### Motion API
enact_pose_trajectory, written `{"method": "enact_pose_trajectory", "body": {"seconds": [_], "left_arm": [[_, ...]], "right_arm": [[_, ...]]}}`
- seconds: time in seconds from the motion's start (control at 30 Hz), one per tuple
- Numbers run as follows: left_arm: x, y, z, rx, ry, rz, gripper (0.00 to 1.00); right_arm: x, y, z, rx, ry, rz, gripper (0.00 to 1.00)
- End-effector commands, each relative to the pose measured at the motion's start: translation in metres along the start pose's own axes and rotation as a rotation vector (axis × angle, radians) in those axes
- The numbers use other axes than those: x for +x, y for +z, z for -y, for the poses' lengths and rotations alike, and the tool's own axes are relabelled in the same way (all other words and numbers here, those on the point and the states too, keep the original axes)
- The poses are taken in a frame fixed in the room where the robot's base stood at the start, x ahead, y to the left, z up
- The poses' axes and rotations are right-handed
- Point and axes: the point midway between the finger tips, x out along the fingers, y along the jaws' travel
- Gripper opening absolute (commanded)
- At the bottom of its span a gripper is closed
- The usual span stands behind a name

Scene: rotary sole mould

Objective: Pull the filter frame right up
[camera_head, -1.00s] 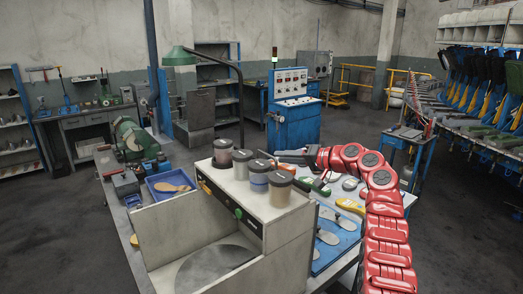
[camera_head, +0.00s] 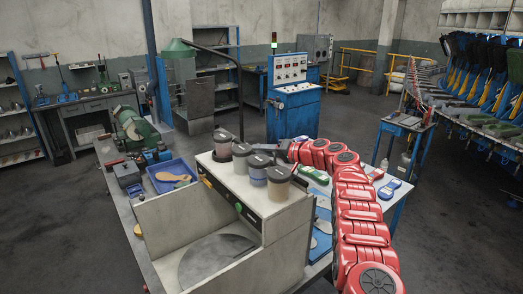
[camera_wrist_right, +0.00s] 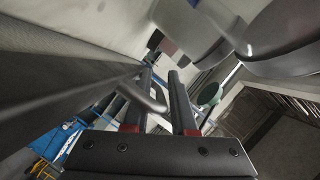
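My right gripper (camera_head: 268,147) is a dark shape at the end of my red arm, behind the row of jars on the grey cabinet, and is partly hidden by them. In the right wrist view its two fingers (camera_wrist_right: 160,76) stand apart with a gap between them. A grey bent rod (camera_wrist_right: 152,98), perhaps a handle of the filter frame, reaches from the left to the left finger and into the gap; I cannot tell whether it touches. A dark grey surface (camera_wrist_right: 45,85) lies left of it. I cannot clearly identify the filter frame in the head view. My left gripper is out of view.
Several lidded jars (camera_head: 278,184) stand on the grey cabinet (camera_head: 218,176), close to my right gripper. A blue tray (camera_head: 161,184) with a sole lies to the left. A blue control cabinet (camera_head: 293,116) stands behind. Open floor lies at the left.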

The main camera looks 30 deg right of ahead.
Motion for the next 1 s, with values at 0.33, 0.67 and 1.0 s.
{"method": "enact_pose_trajectory", "body": {"seconds": [0.33,0.67,1.0], "left_arm": [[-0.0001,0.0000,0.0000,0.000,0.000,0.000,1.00],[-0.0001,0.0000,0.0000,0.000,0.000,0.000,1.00],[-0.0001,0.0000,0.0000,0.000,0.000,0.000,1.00]], "right_arm": [[0.0000,0.0001,0.0001,0.000,0.000,0.001,0.00],[-0.0001,0.0002,0.0000,0.000,0.000,0.001,0.00],[-0.0002,0.0002,-0.0001,0.001,0.000,0.001,0.00]]}}
